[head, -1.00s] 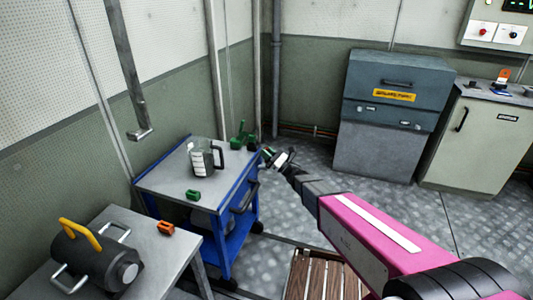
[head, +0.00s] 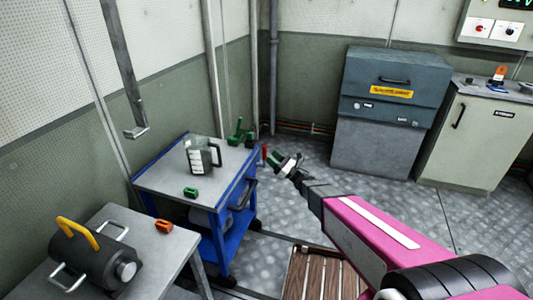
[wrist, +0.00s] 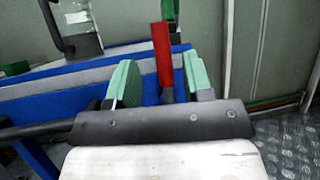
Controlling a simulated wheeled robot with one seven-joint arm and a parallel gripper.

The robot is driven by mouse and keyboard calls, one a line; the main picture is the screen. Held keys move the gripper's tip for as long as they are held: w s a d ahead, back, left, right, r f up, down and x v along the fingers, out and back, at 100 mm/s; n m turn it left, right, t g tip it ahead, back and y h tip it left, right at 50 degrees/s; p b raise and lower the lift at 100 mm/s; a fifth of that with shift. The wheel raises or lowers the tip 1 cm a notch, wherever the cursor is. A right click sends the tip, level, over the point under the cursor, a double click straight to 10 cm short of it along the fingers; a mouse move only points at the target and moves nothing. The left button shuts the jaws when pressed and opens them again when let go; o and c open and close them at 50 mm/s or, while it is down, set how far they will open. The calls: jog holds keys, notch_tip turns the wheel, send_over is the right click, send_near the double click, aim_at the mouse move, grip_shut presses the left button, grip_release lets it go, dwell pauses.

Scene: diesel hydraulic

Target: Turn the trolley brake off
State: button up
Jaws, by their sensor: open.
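The blue trolley with a grey top (head: 165,180) stands left of my arm in the head view, and its blue side (wrist: 60,108) crosses the wrist view. A red lever (head: 264,152), likely the trolley brake, stands at the trolley's far right corner. In the wrist view the red lever (wrist: 163,55) is upright and shows between my green fingertips, apart from both. Its lower end is partly hidden by my gripper. My gripper (head: 286,163) is open and empty, just right of the lever in the head view. It also shows in the wrist view (wrist: 160,80).
A glass jug (head: 202,156), a green block (head: 191,192) and a green item (head: 240,133) are on the trolley. A black handle (head: 243,195) sticks out from its side. A grey table (head: 150,238) stands front left. A wooden slatted pallet (head: 312,275) lies below my arm.

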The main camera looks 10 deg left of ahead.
jog(key=shift+v, duration=2.55)
